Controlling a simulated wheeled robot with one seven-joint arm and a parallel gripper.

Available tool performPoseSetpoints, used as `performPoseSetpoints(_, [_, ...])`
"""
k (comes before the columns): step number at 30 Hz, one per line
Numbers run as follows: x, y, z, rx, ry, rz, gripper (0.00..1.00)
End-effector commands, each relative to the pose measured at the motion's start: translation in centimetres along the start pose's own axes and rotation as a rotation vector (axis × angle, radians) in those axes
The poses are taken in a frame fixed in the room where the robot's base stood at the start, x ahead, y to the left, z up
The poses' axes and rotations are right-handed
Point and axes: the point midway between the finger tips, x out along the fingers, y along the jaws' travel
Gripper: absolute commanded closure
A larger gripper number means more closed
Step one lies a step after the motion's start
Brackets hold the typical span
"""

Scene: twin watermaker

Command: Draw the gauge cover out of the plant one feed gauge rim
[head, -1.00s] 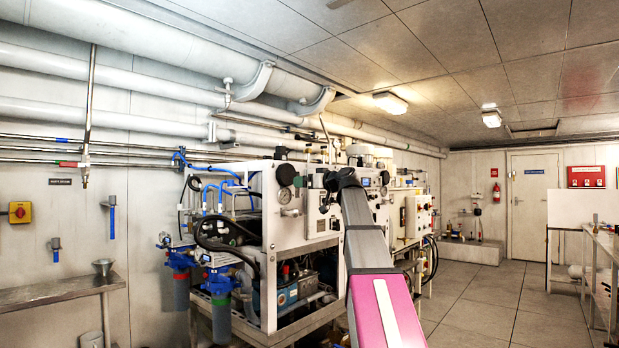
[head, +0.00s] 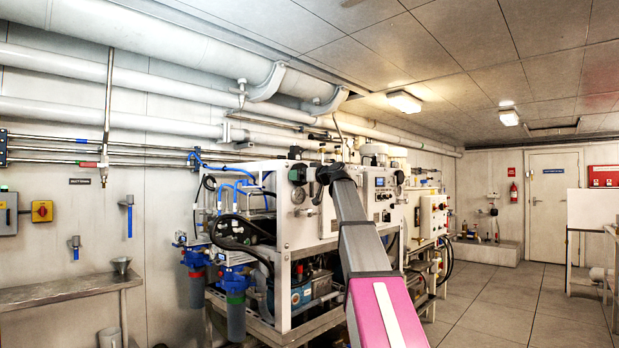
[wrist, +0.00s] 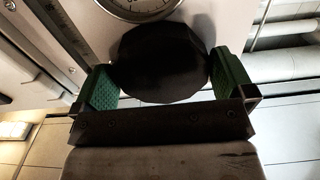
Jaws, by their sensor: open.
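The gauge cover (wrist: 160,62) is a dark round disc in the wrist view. It stands between the two green-padded fingers of my gripper (wrist: 163,80). The jaws are open around it, and its right edge is close to the right pad; I cannot tell whether they touch. The gauge rim behind the cover is hidden. In the head view a small dark round piece (head: 298,174) on the white panel's upper left looks like the same cover. My gripper (head: 318,176) is just right of it there, its fingers too small to make out.
A white-faced gauge (wrist: 140,5) sits right beside the cover in the wrist view. The white plant frame (head: 283,270) carries blue hoses, filters and pumps. Large pipes (head: 200,65) run overhead. The floor (head: 500,300) at right is clear.

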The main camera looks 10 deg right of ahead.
Motion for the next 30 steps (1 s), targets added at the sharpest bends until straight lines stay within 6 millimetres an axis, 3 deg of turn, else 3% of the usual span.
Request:
performPoseSetpoints(11, [0.4,0.0,0.0,0.0,0.0,0.0,0.0])
performPoseSetpoints(14, [0.4,0.0,0.0,0.0,0.0,0.0,0.3])
performPoseSetpoints(16, [0.4,0.0,0.0,0.0,0.0,0.0,0.3])
performPoseSetpoints(17, [0.4,0.0,0.0,0.0,0.0,0.0,0.17])
performPoseSetpoints(18, [0.4,0.0,0.0,0.0,0.0,0.0,0.3])
performPoseSetpoints(19, [0.4,0.0,0.0,0.0,0.0,0.0,0.35])
performPoseSetpoints(30, [-0.6,-0.1,0.1,0.0,0.0,0.001,0.35])
